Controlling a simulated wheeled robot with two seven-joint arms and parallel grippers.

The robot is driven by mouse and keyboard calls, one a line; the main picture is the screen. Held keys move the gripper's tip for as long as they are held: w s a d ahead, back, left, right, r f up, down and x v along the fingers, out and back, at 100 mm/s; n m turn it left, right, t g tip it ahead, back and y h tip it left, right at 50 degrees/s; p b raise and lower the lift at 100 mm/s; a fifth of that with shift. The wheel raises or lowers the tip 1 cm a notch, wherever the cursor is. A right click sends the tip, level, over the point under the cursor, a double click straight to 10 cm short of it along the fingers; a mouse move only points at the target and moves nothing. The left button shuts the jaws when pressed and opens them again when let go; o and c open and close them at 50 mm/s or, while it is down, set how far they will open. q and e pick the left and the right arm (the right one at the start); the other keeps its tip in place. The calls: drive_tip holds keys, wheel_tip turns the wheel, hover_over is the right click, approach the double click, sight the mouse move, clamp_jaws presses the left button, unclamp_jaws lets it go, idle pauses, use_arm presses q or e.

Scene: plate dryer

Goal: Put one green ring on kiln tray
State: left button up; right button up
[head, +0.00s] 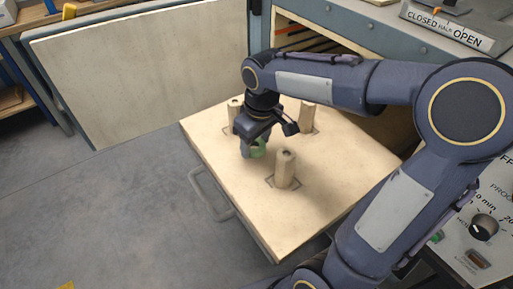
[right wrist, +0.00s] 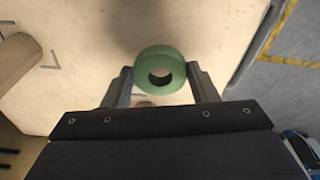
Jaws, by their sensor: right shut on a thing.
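A green ring (head: 258,148) is held by my right gripper (head: 250,148) over the left part of the kiln tray (head: 345,175). In the right wrist view the green ring (right wrist: 160,70) sits between the two fingers of my right gripper (right wrist: 162,85), its hole facing the camera. The tray is a pale slab with upright posts, pulled out of the kiln. The ring looks just above the tray surface; I cannot tell whether it touches. My left gripper is not in view.
A front post (head: 286,168) stands close to the right of the ring. Another post (head: 308,117) stands behind, and one (head: 234,112) is partly behind my gripper. A metal handle (head: 208,195) runs along the tray's left edge. The open kiln door (head: 145,75) stands at left.

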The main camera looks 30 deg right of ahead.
sight(260, 149)
wheel_tip(260, 149, down, 2)
drive_tip(key=shift+f, duration=0.1)
drive_tip(key=shift+f+b, duration=0.2)
drive_tip(key=shift+b, duration=0.1)
drive_tip(key=o, duration=1)
drive_tip(key=shift+c, duration=0.2)
drive_tip(key=shift+r+p, duration=0.3)
drive_tip(key=shift+r, duration=0.3)
wheel_tip(260, 149, up, 11)
drive_tip(key=s+p, duration=0.1)
drive_tip(key=p, duration=0.1)
drive_tip(key=shift+s+d, duration=0.2)
